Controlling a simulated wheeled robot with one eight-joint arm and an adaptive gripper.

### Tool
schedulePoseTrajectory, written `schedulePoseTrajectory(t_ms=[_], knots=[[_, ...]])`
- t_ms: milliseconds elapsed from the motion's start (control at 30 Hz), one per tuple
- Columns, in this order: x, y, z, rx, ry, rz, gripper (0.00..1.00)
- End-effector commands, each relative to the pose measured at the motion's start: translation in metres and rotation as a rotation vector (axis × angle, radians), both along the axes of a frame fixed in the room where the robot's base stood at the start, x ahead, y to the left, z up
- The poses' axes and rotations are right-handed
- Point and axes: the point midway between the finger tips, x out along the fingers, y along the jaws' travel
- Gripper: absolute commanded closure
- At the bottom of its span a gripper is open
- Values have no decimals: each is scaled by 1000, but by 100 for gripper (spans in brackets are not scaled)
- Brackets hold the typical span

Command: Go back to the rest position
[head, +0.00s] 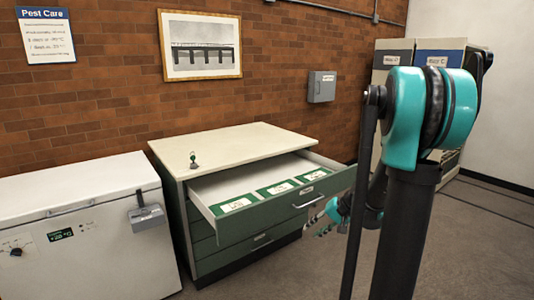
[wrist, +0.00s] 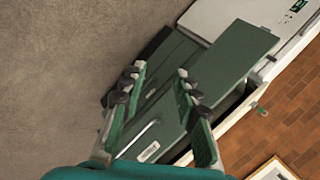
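My gripper (wrist: 158,76) is open in the wrist view, its two fingers apart with nothing held between them. In the head view my arm stands at the right and hides most of the gripper; part of it shows low behind the arm, just right of the drawer. The green cabinet (head: 235,148) has a cream top and its top drawer (head: 325,193) is pulled out. Three green-edged white labels lie along the drawer's front. The wrist view shows the green drawer front (wrist: 165,128) with its handle, beyond and below the fingers; contact is not visible.
A white chest freezer (head: 85,225) stands left of the cabinet. A small key-like item (head: 193,160) sits on the cabinet top. A framed picture (head: 200,46) hangs on the brick wall. Grey floor is clear at the right.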

Motion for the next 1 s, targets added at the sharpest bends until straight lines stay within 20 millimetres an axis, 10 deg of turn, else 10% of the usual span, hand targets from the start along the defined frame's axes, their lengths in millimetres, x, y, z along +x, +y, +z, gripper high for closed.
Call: schedulePoseTrajectory(t_ms=[600,1000], knots=[[-185,-7,-29,-566,-74,150,69],[-207,-17,-36,-658,-101,175,69]])
